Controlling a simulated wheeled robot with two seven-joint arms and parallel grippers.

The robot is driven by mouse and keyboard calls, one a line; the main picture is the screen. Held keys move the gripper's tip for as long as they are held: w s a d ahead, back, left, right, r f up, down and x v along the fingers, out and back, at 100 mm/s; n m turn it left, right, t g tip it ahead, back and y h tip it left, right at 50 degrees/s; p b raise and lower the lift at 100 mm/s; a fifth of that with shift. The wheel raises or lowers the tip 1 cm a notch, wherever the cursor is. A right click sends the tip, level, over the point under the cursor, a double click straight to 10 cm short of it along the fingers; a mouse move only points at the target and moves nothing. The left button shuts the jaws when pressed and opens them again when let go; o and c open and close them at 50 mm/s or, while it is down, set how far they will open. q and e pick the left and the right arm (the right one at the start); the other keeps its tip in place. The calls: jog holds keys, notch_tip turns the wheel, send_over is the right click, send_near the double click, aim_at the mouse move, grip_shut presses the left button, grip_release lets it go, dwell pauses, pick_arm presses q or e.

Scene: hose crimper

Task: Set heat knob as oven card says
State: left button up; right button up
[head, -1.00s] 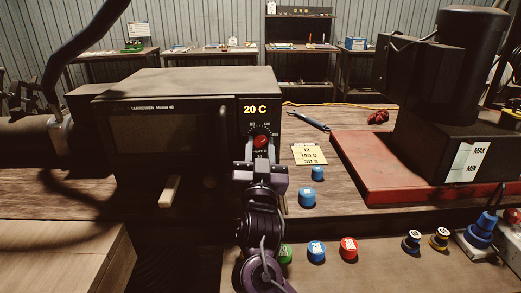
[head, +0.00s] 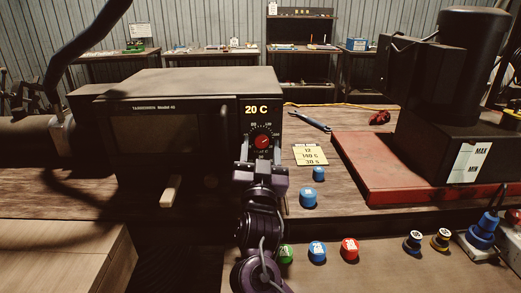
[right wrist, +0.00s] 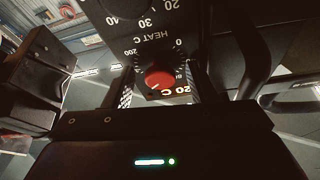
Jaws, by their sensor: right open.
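The oven (head: 185,85) stands at the left of the bench with its display (head: 256,109) reading 20 C. The red heat knob (head: 262,142) sits below the display, on a dial marked HEAT C. The knob also shows in the right wrist view (right wrist: 158,80). My right gripper (head: 261,152) is open at the dial; in the right wrist view its fingers (right wrist: 162,88) stand either side of the knob, with gaps visible. The yellow card (head: 310,155) lies right of the oven; its lines look like 12, about 140 C and 30 s, with the middle digits blurred. My left gripper is out of view.
Blue caps (head: 308,197) stand right of my right arm. Green, blue and red caps (head: 349,248) line the front ledge. A red-based machine (head: 400,180) stands at the right. A blue-handled tool (head: 311,121) lies behind the card.

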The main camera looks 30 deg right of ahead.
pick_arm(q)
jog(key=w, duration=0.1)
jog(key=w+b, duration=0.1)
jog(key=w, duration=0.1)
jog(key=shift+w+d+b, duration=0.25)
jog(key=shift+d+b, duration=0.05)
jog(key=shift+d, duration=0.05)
pick_arm(e)
jog(key=v, duration=0.7)
jog(key=shift+s+a+f, duration=0.2)
jog(key=shift+s+a, duration=0.05)
jog(key=shift+s, duration=0.05)
